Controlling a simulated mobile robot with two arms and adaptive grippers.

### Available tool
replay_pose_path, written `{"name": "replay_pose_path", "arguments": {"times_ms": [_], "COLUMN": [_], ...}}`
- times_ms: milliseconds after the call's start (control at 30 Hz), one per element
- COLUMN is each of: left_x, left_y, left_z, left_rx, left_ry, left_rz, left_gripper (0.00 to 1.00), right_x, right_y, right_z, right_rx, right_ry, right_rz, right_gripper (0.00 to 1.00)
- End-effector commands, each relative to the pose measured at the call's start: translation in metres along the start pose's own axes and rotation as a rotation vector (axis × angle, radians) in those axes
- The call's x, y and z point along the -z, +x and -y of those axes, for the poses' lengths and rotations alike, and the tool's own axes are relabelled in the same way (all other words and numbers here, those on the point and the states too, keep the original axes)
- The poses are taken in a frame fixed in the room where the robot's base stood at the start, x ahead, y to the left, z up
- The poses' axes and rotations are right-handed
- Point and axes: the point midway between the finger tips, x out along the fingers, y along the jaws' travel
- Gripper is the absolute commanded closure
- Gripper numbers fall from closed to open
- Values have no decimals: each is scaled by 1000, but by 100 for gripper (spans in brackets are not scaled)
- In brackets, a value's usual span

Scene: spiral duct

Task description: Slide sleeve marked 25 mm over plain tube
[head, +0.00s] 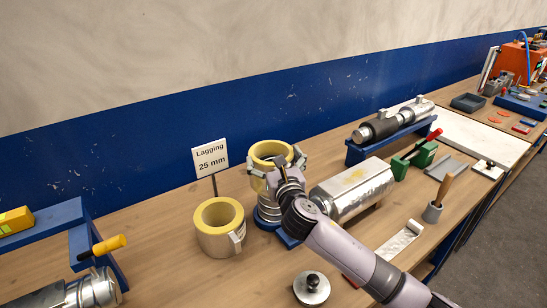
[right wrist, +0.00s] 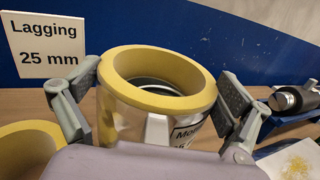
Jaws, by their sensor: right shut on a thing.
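My right gripper (head: 277,168) is shut on a short sleeve with a thick yellow lining (head: 270,149) and a silvery outside. In the right wrist view its fingers grip the sleeve (right wrist: 160,68) from both sides; a partly hidden label on its front shows "25". Below it, an upright ribbed metal tube (head: 267,213) stands on a blue base. The sleeve is upright at the tube's top; a dark ring shows inside it, but I cannot tell how far it surrounds the tube. My left gripper is not in view.
A second yellow-lined sleeve (head: 219,230) stands left of the tube, by a "Lagging 25 mm" sign (head: 210,159). A large silvery duct piece (head: 352,190) lies close on the right. A black-knobbed disc (head: 311,288) lies in front.

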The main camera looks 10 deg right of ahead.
Motion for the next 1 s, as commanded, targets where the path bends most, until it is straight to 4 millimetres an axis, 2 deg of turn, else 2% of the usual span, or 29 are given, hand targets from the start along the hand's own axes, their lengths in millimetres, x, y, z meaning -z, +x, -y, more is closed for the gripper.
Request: {"name": "replay_pose_path", "arguments": {"times_ms": [1000], "left_x": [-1], "left_y": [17], "left_z": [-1], "left_rx": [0], "left_ry": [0], "left_rz": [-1], "left_gripper": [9], "right_x": [26], "right_y": [0], "right_z": [0], "right_rx": [-1], "right_ry": [0], "right_rz": [1], "right_gripper": [36]}}
